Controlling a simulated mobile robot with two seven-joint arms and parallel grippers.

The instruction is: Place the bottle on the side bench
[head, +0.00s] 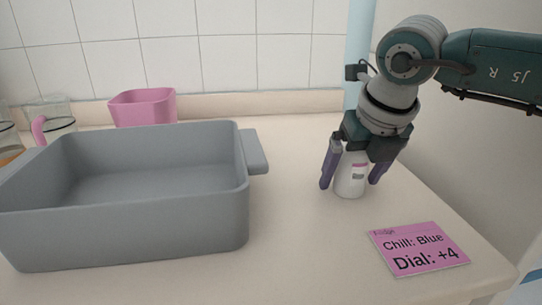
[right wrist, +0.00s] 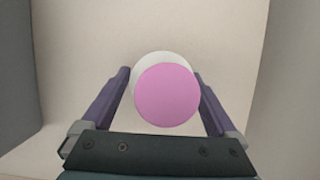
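The fingers look spread, with small gaps beside the bottle in the head view. The gripper's palm hides the top of the bottle in the head view. My left gripper is not in view.
A large grey tub (head: 125,225) fills the left of the bench (head: 290,240). A pink container (head: 142,107) and glass beakers (head: 58,116) stand behind it. A pink note (head: 418,249) reading "Chill: Blue, Dial: +4" lies front right. The bench between tub and bottle is clear.

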